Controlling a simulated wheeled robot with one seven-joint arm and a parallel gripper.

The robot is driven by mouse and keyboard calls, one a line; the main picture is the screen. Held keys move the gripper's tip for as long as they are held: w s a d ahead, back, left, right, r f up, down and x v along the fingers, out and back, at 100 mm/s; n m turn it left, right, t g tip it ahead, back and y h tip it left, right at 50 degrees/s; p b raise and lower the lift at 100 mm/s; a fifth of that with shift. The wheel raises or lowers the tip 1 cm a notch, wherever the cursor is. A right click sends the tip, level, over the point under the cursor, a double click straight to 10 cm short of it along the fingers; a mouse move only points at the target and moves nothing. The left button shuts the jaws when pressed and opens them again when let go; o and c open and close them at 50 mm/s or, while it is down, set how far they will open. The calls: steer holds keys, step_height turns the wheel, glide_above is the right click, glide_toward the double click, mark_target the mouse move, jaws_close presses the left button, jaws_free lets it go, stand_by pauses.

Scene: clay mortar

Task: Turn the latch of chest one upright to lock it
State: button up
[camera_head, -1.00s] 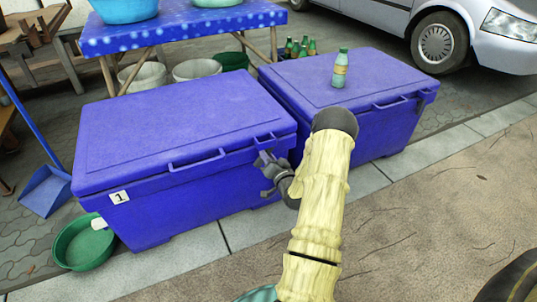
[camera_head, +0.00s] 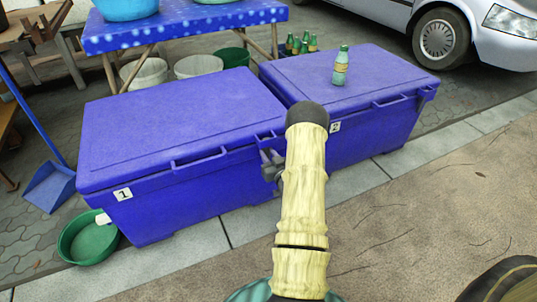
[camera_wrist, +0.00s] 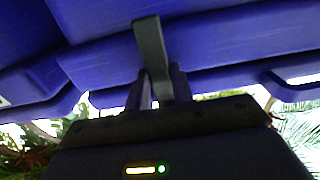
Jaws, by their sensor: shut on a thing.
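Chest one (camera_head: 180,196) is a blue chest with a closed lid and a white label "1" (camera_head: 123,194) at its left front. My gripper (camera_head: 270,160) is at the right end of its front, just under the lid edge, partly hidden by my pale yellow arm. In the wrist view the grey latch (camera_wrist: 152,55) stands out against the blue chest, with its lower end at my gripper's fingers (camera_wrist: 160,88). The fingers are shut on the latch. It looks close to upright there, slightly tilted. The head view barely shows the latch.
A second blue chest (camera_head: 385,128) stands right of chest one, with a green bottle (camera_head: 341,66) on its lid. A green basin (camera_head: 92,242) and blue dustpan (camera_head: 50,188) lie at the left. Bare pavement (camera_head: 420,215) is free at the front right.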

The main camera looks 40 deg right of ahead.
steer(key=shift+a+f, duration=0.1)
steer(key=shift+f, duration=0.05)
steer(key=o, duration=1)
steer(key=p+v, duration=0.6)
steer(key=v, duration=1.1)
steer(key=shift+s, duration=0.2)
